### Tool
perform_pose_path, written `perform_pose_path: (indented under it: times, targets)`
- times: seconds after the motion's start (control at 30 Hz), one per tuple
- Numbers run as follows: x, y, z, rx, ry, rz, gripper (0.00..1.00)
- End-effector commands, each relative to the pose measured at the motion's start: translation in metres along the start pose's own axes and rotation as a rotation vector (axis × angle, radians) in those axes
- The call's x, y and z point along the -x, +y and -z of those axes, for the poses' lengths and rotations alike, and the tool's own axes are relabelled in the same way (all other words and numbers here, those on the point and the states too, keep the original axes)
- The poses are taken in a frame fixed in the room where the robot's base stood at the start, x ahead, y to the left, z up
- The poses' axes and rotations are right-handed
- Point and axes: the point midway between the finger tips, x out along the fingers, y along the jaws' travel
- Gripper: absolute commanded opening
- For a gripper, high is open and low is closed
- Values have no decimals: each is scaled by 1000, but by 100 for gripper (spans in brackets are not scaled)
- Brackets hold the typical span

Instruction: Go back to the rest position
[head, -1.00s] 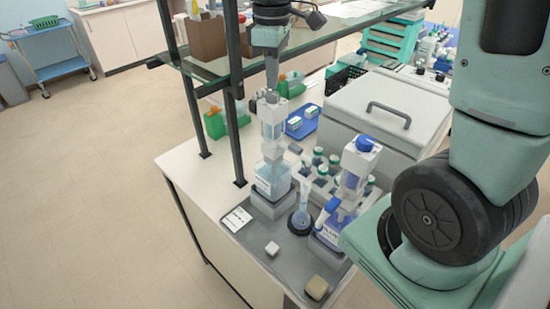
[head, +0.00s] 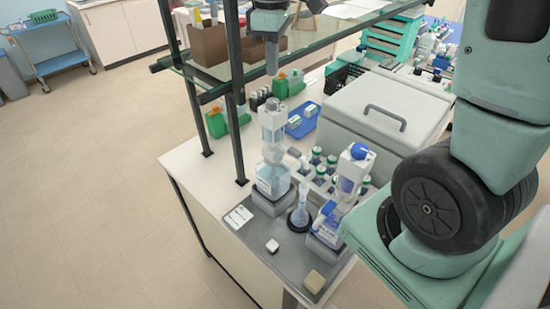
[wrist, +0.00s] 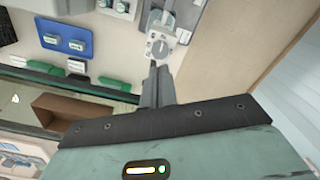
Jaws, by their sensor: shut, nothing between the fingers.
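My gripper (head: 272,72) is shut and empty, pointing down in front of the glass shelf. Its closed fingertips are above the left bottle-top dispenser (head: 271,131), with a visible gap between them. In the wrist view, my gripper (wrist: 153,68) shows its fingers together, with the dispenser's top (wrist: 160,46) beyond the tips. The dispenser sits upright on a clear bottle (head: 271,180) with pale blue liquid. A second dispenser bottle with a blue cap (head: 346,184) stands to the right, with a flask (head: 300,212) in a dark ring between them.
The glass shelf (head: 330,38) and its dark posts (head: 232,100) stand close behind my gripper. Several green-capped bottles (head: 318,160) stand behind the flask. A grey lidded box (head: 375,115) is at the right. A blue tray (head: 302,124) lies farther back. The floor at left is clear.

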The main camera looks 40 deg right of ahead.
Motion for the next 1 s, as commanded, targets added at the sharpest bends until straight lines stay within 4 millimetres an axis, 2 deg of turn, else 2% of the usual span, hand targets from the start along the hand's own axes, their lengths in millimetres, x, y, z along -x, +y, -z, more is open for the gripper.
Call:
perform_pose_path:
  times: [0.27,0.37,0.47,0.57,0.6,0.7,0.8,0.9,1.0]
  targets:
    - [-1,0,0,0,0,0,0]
    - [-10,-10,3,2,2,3,0]
    - [-36,-41,11,8,10,9,0]
    - [-76,-92,19,12,20,20,0]
    - [-94,-116,20,11,24,24,0]
    - [-138,-174,13,4,30,34,0]
    - [-177,-222,-3,-6,32,41,0]
    - [-205,-255,-20,-18,32,43,0]
    - [-222,-274,-34,-29,33,42,0]
